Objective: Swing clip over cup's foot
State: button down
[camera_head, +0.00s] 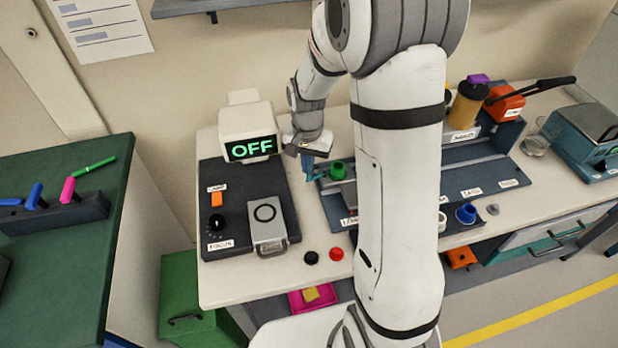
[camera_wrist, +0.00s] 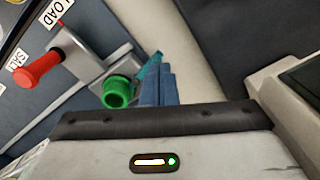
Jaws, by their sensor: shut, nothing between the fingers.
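A green cup (camera_head: 337,170) stands on a grey block at the left end of the blue-grey rail unit. In the wrist view the cup (camera_wrist: 117,91) shows its round open top with a dark inside. A small teal piece (camera_wrist: 150,70), which looks like the clip, lies right beside the cup, between it and my fingers. I cannot tell whether it covers the cup's foot, which is mostly hidden. My gripper (camera_head: 309,172) points down just left of the cup. In the wrist view my blue fingers (camera_wrist: 166,86) are together and empty, close to the teal piece; contact is unclear.
A red-handled lever (camera_wrist: 40,70) stands beyond the cup. A dark panel with an OFF display (camera_head: 250,149) and a grey box (camera_head: 268,235) lie left. Black (camera_head: 311,257) and red (camera_head: 336,254) caps sit in front. A blue cup (camera_head: 466,213) is right.

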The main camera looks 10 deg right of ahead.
jog(key=shift+w+a+r, duration=0.25)
notch_tip(320, 180, up, 7)
jog(key=p, duration=0.4)
jog(key=shift+s+f+p, duration=0.15)
jog(key=shift+s+p, duration=0.15)
jog(key=shift+s, duration=0.1)
jog(key=s+r+n+t, duration=0.1)
jog(key=s+r+n, duration=0.2)
jog(key=s+r, duration=0.3)
jog(key=s+d+r+n+t+b, duration=0.1)
jog(key=s+r, duration=0.5)
jog(key=s, duration=0.7)
jog(key=shift+s+r+n+t, duration=0.2)
jog(key=shift+n+t, duration=0.5)
jog(key=shift+n, duration=0.3)
